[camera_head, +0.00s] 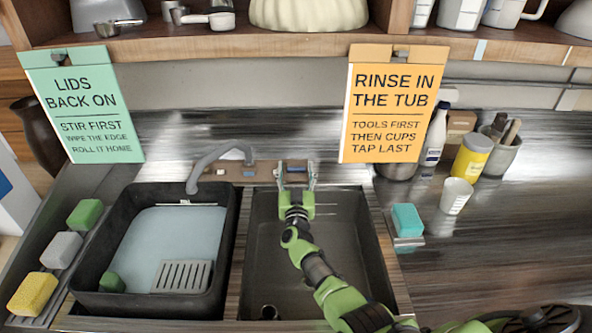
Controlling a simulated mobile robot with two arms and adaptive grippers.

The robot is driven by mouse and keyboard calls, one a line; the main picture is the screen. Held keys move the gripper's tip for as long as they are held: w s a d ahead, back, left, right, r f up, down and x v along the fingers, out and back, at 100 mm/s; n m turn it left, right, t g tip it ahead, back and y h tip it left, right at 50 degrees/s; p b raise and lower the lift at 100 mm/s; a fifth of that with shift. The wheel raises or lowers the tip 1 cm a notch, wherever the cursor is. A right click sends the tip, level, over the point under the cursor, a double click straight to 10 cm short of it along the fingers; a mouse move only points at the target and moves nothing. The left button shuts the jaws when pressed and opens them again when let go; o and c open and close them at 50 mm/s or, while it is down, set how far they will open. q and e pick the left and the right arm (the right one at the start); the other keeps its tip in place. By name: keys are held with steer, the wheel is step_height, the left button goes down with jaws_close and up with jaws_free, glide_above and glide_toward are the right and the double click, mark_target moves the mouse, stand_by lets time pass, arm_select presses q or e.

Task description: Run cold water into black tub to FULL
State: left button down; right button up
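The black tub (226,250) stands in the left sink basin and holds pale blue water (178,240). My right gripper (296,172) is behind the right basin, at the right end of the tap's base strip (245,172). Its fingers are apart, on either side of a small part there; contact is unclear. My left gripper is out of view.
A grey slotted piece (182,276) and a green sponge (112,282) are in the tub. The right basin (262,240) lies under my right arm. Sponges line the left ledge. A white cup (455,196) and bottles stand right. Two signs hang from the shelf.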

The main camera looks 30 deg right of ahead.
mark_target(296, 168)
step_height(296, 168, up, 10)
stand_by(0.7)
stand_by(0.4)
